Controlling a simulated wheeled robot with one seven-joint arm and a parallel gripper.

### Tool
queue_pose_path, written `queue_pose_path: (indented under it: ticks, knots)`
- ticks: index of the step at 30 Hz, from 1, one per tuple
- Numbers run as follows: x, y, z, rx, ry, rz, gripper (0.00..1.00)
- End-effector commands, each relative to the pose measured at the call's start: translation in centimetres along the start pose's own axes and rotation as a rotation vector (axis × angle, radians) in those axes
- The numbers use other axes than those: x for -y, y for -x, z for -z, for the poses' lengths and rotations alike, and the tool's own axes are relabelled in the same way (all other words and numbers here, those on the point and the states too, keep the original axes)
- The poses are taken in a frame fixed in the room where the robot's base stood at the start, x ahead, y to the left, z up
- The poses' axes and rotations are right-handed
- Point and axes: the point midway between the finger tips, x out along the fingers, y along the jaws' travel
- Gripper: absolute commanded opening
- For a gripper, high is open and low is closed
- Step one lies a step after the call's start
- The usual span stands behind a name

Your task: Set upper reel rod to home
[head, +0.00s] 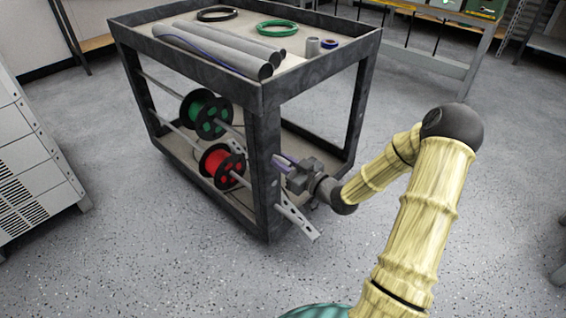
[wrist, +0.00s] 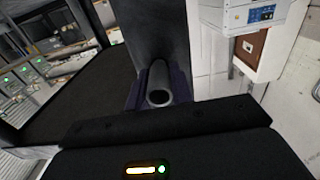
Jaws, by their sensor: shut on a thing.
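The upper reel rod (head: 161,87) is a thin grey rod across the side of the dark cart, and the green reel (head: 206,114) hangs on it. Its near end passes behind the cart's corner post. My gripper (head: 288,164) is just right of that post, with its purple fingers at the rod's near end. In the wrist view, the round hollow end of a grey rod (wrist: 160,97) shows between the fingers, and my gripper is shut on it. How the rod sits in its supports is hidden by the post and gripper.
The lower rod carries a red reel (head: 221,165). A perforated metal bar (head: 297,214) juts out below my gripper. Grey pipes (head: 215,50) and cable coils lie on the cart top (head: 320,68). A grey cabinet (head: 35,160) stands left.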

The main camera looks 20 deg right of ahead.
Motion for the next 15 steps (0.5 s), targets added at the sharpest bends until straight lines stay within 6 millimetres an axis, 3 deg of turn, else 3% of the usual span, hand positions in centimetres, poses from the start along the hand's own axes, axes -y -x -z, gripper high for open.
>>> queue_pose_path:
  ticks: [1,3,4,15]
  knots:
    - [-0.07,-0.31,0.29,-0.008,0.003,-0.001,0.28]
    - [-0.05,-0.29,0.28,-0.008,0.003,-0.001,0.42]
    - [-0.05,-0.26,0.26,-0.007,0.002,-0.001,0.45]
    - [-0.07,0.31,0.2,-0.003,0.002,-0.001,0.45]
